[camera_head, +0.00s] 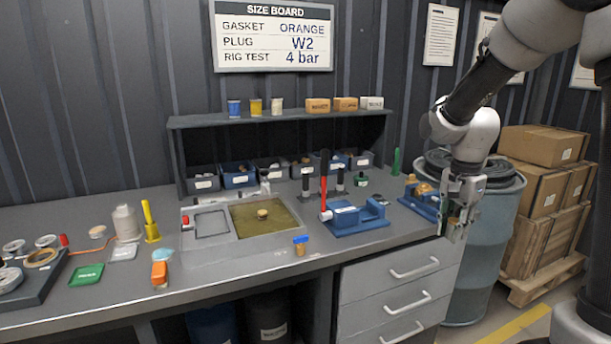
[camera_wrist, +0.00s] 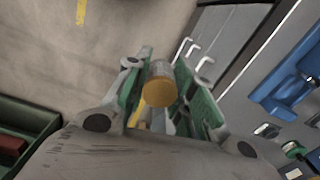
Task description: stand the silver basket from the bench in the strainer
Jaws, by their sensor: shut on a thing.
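My gripper (camera_head: 456,222) is off the bench's right end, in front of the blue drum. In the wrist view my gripper (camera_wrist: 165,88) is shut on a small cylinder (camera_wrist: 160,92) with a grey side and an orange-yellow end facing the camera. I cannot tell surely whether this is the silver basket. In the head view the fingers mostly hide it. A blue fixture with a brass-coloured part (camera_head: 424,188) sits at the bench's right end, just left of my gripper. It may be the strainer, but it is too small to be sure.
A blue vise-like fixture (camera_head: 356,218) with a red-handled tool stands left of it. A blue drum (camera_head: 486,235) stands behind my gripper. Cartons (camera_head: 545,185) are at right. Drawers (camera_head: 395,295) are below.

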